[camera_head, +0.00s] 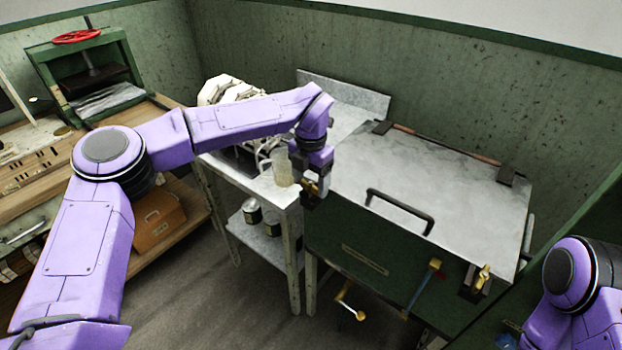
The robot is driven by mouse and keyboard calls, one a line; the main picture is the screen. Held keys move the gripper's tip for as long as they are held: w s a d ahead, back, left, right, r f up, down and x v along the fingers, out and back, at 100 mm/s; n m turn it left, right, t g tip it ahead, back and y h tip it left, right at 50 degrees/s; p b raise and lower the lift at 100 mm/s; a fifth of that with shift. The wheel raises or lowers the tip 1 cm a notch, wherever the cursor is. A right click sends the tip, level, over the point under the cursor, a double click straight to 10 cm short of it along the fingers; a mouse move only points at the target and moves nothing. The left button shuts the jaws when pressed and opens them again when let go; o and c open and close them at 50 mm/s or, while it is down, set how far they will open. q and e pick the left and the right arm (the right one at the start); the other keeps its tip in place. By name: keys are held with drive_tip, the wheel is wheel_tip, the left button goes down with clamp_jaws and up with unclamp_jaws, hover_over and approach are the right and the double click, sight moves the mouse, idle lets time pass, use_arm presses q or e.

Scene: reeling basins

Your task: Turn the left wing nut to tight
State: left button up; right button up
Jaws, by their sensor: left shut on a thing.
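A green basin (365,250) with a grey metal lid (430,180) stands right of centre. My left gripper (312,192) reaches down to the lid's front left corner. It is shut on the left wing nut (311,186), and only a little brass shows between the dark fingers. The fingers hide most of the nut, so how tight it sits cannot be told. The right wing nut (482,277), brass, stands clear at the lid's front right corner. My right gripper is out of view; only part of my right arm shows at the lower right.
A black lid handle (400,211) rises right of my left gripper. Brass-handled levers (430,272) stick out from the basin's front. A side table with a clear jug (283,168) stands close on the left. A press with a red wheel (76,37) is at the back left.

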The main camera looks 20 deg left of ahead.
sight(309, 183)
use_arm(q)
drive_tip(key=o, duration=1)
drive_tip(key=shift+a, duration=0.1)
drive_tip(key=shift+o, duration=0.2)
drive_tip(key=shift+r, duration=0.1)
drive_tip(key=shift+r, duration=0.4)
wheel_tip(309, 183, up, 10)
drive_tip(key=b, duration=0.1)
drive_tip(key=shift+f, duration=0.15)
drive_tip(key=shift+s, duration=0.1)
